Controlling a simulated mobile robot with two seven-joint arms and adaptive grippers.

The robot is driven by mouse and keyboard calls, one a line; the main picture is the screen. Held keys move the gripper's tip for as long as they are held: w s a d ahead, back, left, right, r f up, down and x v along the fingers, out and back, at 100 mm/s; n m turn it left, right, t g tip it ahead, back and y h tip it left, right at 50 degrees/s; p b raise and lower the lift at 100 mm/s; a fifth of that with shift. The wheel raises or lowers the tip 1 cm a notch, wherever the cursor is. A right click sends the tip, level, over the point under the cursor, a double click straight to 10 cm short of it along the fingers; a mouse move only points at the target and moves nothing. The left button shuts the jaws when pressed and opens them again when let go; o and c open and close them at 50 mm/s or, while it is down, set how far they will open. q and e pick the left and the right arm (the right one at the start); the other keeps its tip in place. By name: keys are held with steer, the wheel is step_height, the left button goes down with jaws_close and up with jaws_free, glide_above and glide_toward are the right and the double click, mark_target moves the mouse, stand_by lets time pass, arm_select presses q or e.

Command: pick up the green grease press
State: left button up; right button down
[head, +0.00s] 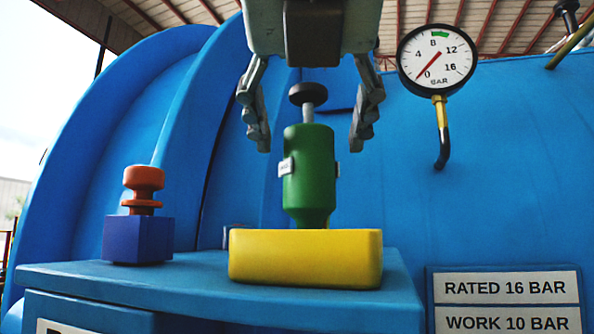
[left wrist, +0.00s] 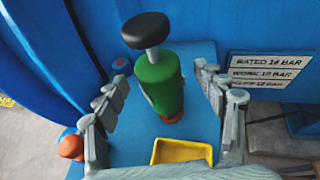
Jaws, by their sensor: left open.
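The green grease press (head: 309,180) stands upright on the blue shelf, with a dark round knob on a grey rod at its top. In the head view its foot is hidden behind a yellow tray. In the left wrist view the press (left wrist: 160,88) shows an orange-red part at its foot. My left gripper (head: 311,145) points down from above, open, with one finger on each side of the press's upper part. Gaps show between both fingers and the press in the head view. The fingers also show in the left wrist view (left wrist: 162,75). My right gripper is not in view.
The yellow tray (head: 305,258) stands in front of the press. An orange knob (head: 143,185) on a dark blue block (head: 138,238) stands at the left. A pressure gauge (head: 437,58) is at the upper right, before the blue vessel. The blue shelf (head: 200,284) has bare room between block and tray.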

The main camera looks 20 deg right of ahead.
arm_select(q)
steer(key=shift+x, duration=1.45)
jaws_close()
